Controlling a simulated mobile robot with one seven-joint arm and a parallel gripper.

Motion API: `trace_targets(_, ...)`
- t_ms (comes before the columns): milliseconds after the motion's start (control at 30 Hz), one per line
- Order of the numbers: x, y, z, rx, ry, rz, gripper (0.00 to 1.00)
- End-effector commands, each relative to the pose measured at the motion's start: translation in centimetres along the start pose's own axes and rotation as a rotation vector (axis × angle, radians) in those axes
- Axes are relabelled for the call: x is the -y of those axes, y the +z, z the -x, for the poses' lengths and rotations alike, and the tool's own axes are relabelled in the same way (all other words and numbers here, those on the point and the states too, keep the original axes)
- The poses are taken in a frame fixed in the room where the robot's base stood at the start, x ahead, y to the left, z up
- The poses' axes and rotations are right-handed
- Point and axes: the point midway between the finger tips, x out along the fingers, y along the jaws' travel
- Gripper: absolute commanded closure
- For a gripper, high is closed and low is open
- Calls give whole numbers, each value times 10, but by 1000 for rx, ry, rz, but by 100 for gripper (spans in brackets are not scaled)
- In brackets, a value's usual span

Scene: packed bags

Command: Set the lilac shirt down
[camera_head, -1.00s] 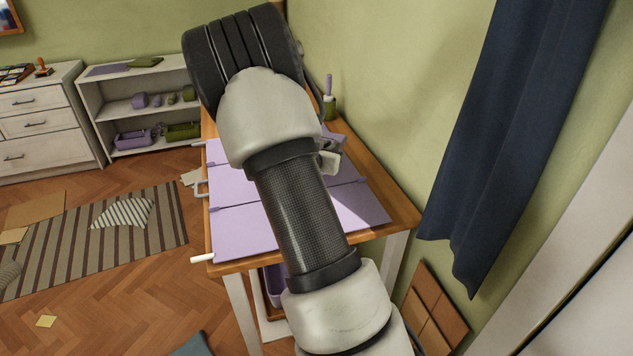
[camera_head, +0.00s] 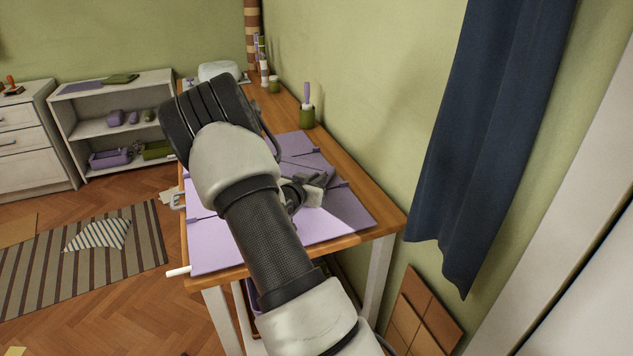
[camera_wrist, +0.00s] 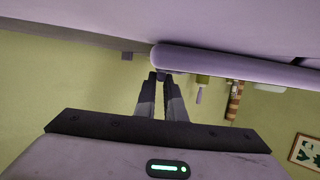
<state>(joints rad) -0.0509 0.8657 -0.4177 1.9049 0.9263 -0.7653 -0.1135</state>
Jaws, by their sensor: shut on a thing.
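A broad lilac sheet (camera_head: 222,240) lies over the front of the wooden table, with flat panels and small dark tabs along its seams. I cannot tell which part of it is shirt and which is a board under it. My gripper (camera_head: 318,190) is low over its right part, partly hidden behind my arm. In the wrist view my gripper's fingertips (camera_wrist: 162,77) are close together at the rounded edge of a lilac shirt (camera_wrist: 230,64). The shirt's full shape is hidden. A lilac surface (camera_wrist: 240,22) fills the top of that view.
The table (camera_head: 385,215) stands against the green wall. A green pot (camera_head: 307,116) and a white appliance (camera_head: 220,70) stand farther back on it. A navy curtain (camera_head: 490,140) hangs at right. A shelf (camera_head: 115,125) stands at back left.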

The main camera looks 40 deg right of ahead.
Motion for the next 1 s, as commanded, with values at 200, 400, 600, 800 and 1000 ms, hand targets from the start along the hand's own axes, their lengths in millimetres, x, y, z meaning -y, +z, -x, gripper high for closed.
trace_targets(200,0,-1,0,-2,-1,-1,100)
trace_targets(400,0,1,0,-1,-1,0,72)
trace_targets(600,0,1,0,0,-1,0,72)
trace_targets(800,1,-2,5,0,-2,0,72)
trace_targets(1000,2,-3,41,2,-5,2,72)
